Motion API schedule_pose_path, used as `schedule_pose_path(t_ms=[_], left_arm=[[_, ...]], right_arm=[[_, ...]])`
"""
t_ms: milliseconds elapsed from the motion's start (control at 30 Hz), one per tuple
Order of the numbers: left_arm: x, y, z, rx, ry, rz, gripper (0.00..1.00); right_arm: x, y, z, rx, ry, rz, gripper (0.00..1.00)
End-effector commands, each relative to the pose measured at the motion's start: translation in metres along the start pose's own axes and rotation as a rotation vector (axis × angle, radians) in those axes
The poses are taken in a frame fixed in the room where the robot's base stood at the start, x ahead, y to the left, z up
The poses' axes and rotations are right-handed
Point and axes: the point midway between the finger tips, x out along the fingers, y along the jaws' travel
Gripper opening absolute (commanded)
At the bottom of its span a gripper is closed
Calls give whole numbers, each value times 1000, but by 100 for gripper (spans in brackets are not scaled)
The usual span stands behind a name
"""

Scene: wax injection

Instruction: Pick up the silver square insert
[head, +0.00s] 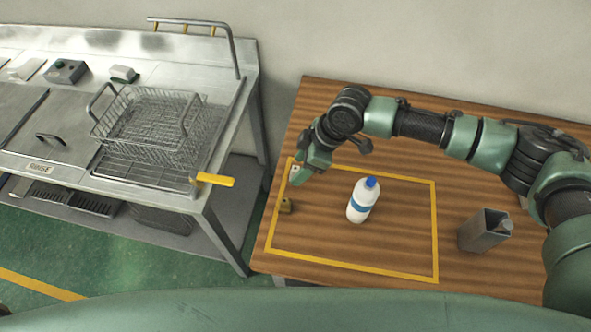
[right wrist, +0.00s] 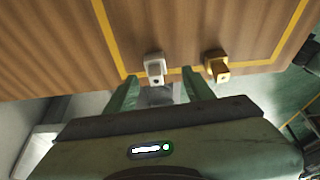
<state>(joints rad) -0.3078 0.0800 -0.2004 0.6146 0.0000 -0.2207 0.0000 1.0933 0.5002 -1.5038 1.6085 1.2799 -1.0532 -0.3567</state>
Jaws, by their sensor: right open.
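The silver square insert (right wrist: 155,64) is a small block with a round hole, standing on the wooden table near its edge. It shows in the right wrist view just beyond the gap between my fingers, and in the head view as a small pale piece (head: 294,171) partly covered by the gripper. My right gripper (head: 299,178) is open, its two fingers apart in the right wrist view (right wrist: 158,88). Nothing shows held between them. I cannot tell whether the insert is within the fingers. My left gripper is out of view.
A brass insert (head: 286,205) stands close by, also in the right wrist view (right wrist: 217,66). A white bottle with a blue cap (head: 360,201) stands inside the yellow outline. A grey metal container (head: 484,230) stands right. A wire basket (head: 150,125) sits on the steel bench left.

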Motion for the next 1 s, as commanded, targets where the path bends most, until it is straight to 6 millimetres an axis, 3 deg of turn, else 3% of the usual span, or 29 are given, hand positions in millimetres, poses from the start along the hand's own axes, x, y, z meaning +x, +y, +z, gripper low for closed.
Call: schedule_pose_path(t_ms=[200,500,700,1000], left_arm=[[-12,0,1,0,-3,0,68],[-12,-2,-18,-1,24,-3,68],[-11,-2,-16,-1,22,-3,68],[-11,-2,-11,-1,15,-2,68]], right_arm=[[29,2,0,2,-2,-2,53],[35,3,1,1,-1,0,53],[35,3,1,2,-1,0,0],[34,3,0,1,0,0,0]])
